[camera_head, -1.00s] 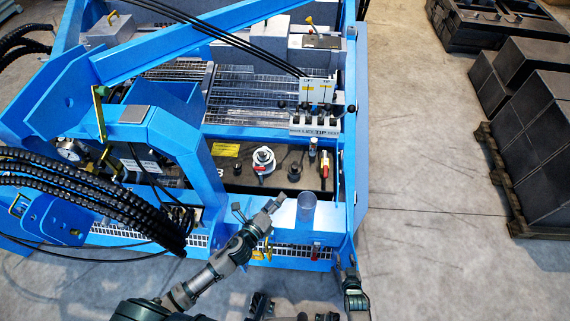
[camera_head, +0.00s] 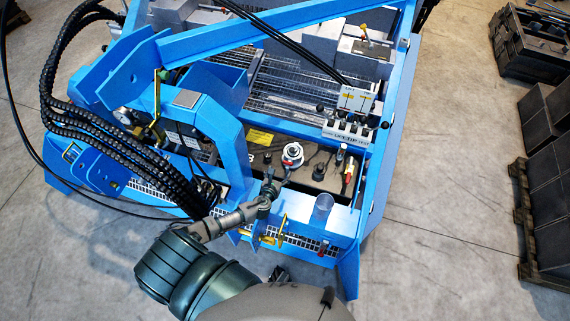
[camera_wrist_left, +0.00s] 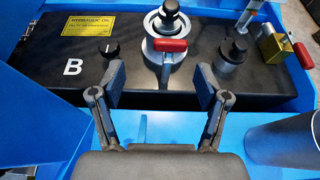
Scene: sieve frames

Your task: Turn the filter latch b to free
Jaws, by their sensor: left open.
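A white and grey filter housing (camera_wrist_left: 165,22) with a black top knob stands on the black tank marked B (camera_wrist_left: 60,85). A red latch handle (camera_wrist_left: 171,45) lies across its front, pointing right. The housing also shows in the head view (camera_head: 292,155). My left gripper (camera_wrist_left: 160,80) is open and empty, its fingers apart on the near side of the housing, with the red handle beyond and between them in the picture. In the head view my left gripper (camera_head: 277,180) is just below the housing. No contact with the handle shows. My right gripper is not in view.
A small black knob (camera_wrist_left: 110,47) is left of the housing, a black cap (camera_wrist_left: 232,55) right of it. A brass valve with a red handle (camera_wrist_left: 277,45) is farther right. Black hoses (camera_head: 130,150) hang at left.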

